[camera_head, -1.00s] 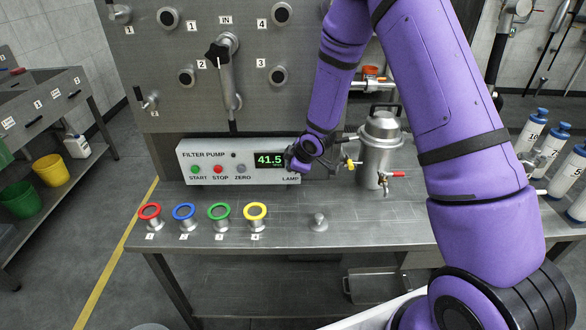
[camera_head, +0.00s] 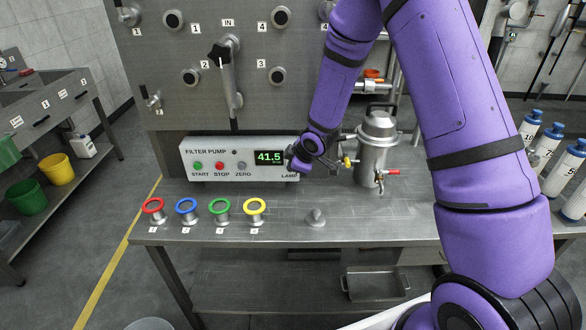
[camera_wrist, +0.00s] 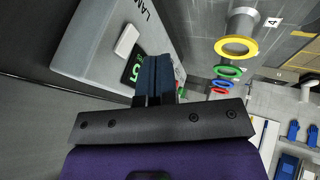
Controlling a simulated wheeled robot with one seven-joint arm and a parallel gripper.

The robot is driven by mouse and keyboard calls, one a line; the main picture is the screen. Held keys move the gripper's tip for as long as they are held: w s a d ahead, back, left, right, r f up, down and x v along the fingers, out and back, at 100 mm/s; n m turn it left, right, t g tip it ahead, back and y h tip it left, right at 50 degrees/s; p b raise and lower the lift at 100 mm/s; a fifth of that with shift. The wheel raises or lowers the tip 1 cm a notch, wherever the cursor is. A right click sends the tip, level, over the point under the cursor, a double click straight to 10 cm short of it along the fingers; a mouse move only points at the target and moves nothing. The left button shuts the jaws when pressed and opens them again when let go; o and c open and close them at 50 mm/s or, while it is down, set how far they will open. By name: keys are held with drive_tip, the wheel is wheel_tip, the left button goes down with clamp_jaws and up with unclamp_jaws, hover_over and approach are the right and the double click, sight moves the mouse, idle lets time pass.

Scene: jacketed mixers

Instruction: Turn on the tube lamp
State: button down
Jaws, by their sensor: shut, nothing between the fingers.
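The grey filter pump box (camera_head: 225,160) stands at the back of the steel bench, with a "LAMP" label at its lower right. In the wrist view, a white rocker switch (camera_wrist: 127,40) sits on the box face (camera_wrist: 85,40) beside that label. I cannot tell which way the switch is set. My gripper (camera_head: 291,160) is at the right end of the box and hides the switch in the head view. Its closed, empty fingers (camera_wrist: 153,68) point toward the box face, close to the switch; contact cannot be told. No tube lamp is identifiable.
A green display (camera_head: 269,157) reads 41.5, left of my gripper. A steel jacketed vessel (camera_head: 377,150) with valves stands just right of it. Several coloured ring-topped fittings, including a yellow one (camera_head: 255,207), line the bench front. A small knob (camera_head: 316,217) stands nearby.

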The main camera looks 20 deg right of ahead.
drive_tip(key=v, duration=0.8)
drive_tip(key=shift+s, duration=0.2)
drive_tip(key=shift+d+r, duration=0.1)
drive_tip(key=shift+d, duration=0.05)
